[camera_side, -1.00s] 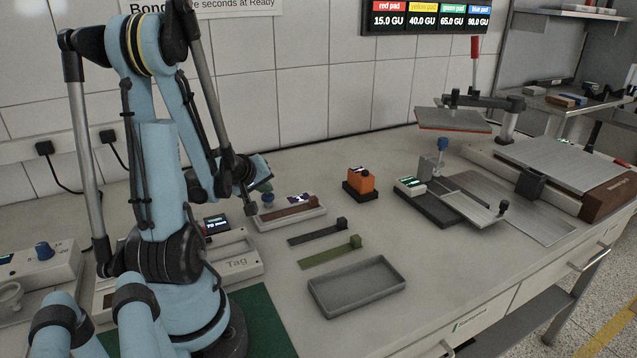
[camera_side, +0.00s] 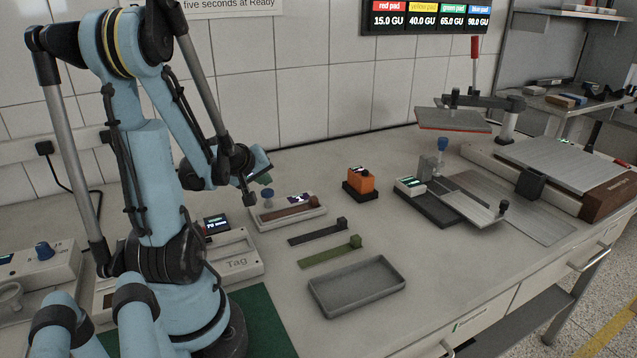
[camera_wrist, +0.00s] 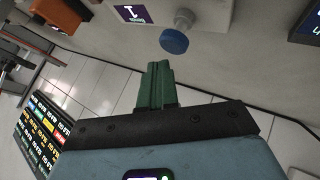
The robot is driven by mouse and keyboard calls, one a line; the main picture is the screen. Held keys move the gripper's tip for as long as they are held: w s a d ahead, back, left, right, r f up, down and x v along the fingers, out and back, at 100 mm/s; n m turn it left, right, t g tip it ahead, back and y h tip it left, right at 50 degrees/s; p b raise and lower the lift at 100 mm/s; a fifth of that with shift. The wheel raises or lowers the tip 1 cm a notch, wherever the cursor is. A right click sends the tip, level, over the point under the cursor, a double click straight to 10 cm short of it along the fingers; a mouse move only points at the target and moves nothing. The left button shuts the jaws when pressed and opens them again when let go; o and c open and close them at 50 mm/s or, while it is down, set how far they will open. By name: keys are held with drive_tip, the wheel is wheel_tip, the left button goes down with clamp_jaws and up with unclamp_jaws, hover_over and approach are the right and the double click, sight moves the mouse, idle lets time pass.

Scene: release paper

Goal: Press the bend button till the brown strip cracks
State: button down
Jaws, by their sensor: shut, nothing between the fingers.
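The bend device (camera_side: 314,212) is a pale block with a small display and a blue round button (camera_side: 267,193) at its left end. The brown strip (camera_side: 290,214) lies along its front and looks whole at this size. My gripper (camera_side: 265,180) is above and just behind the button, partly hidden by my own arm link. In the wrist view the green fingers (camera_wrist: 157,80) are shut with nothing between them. The blue button (camera_wrist: 174,41) shows beyond their tips, apart from them, next to the display (camera_wrist: 132,14).
A dark strip (camera_side: 317,232) and a green strip (camera_side: 329,252) with end blocks lie in front of the device. A grey tray (camera_side: 357,288) is nearer. An orange block tool (camera_side: 360,181) stands to the right. The tiled wall is close behind.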

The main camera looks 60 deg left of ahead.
sight(265, 193)
drive_tip(key=shift+r, duration=0.15)
drive_tip(key=shift+r, duration=2.4)
drive_tip(key=w+d+m+h, duration=0.3)
drive_tip(key=d+m, duration=0.5)
drive_tip(key=d, duration=0.7)
drive_tip(key=w+d+r+m+h, duration=0.1)
drive_tip(key=w+d+m+h, duration=0.2)
drive_tip(key=d+m, duration=0.6)
drive_tip(key=d, duration=0.7)
drive_tip(key=shift+w+d+r, duration=0.2)
drive_tip(key=shift+w+d, duration=0.05)
drive_tip(key=shift+w, duration=0.15)
